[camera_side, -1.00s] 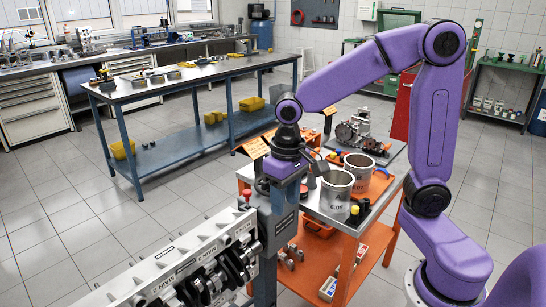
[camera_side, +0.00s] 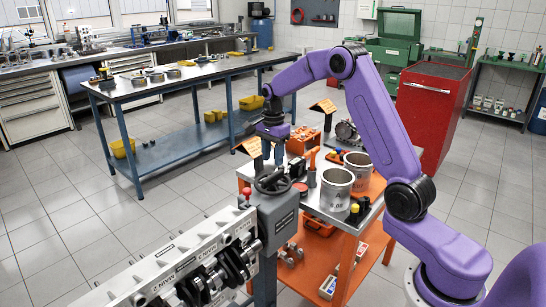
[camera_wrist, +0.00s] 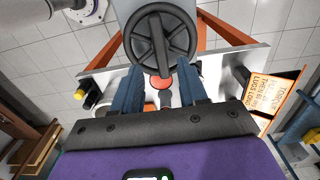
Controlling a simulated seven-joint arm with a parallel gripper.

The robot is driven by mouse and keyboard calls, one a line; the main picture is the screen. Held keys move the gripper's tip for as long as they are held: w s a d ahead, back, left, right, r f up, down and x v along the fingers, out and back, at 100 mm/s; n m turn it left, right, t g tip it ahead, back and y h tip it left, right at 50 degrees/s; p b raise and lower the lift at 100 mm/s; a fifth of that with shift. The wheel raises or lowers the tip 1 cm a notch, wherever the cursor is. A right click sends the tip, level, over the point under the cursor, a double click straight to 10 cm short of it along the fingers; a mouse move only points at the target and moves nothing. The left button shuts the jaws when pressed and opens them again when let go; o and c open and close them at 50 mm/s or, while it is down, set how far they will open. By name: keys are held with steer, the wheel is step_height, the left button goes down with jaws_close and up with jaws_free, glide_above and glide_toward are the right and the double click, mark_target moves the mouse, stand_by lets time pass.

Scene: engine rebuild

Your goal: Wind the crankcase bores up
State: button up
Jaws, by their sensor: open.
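The crankcase (camera_side: 175,270) is a long pale block at the lower left of the side view, with its dark crankshaft (camera_side: 215,278) along the side facing the camera. It is held on a grey gearbox head (camera_side: 277,220) on a post. A dark handwheel (camera_side: 275,183) lies on top of the head. My gripper (camera_side: 267,155) is above and behind the handwheel, apart from it. In the wrist view, the gripper's two blue fingers (camera_wrist: 160,72) stand apart, empty, with the handwheel (camera_wrist: 160,42) beyond them. The bores are not clearly visible.
An orange cart with a steel top (camera_side: 310,203) stands right behind the head, carrying two cylinder liners (camera_side: 337,190) and upright tools. A blue workbench (camera_side: 190,75) is at the back left. A red cabinet (camera_side: 433,110) is at the right. The floor at left is clear.

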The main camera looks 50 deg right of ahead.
mark_target(273, 175)
steer(key=shift+f, duration=3.45)
steer(key=shift+r, duration=0.15)
jaws_close()
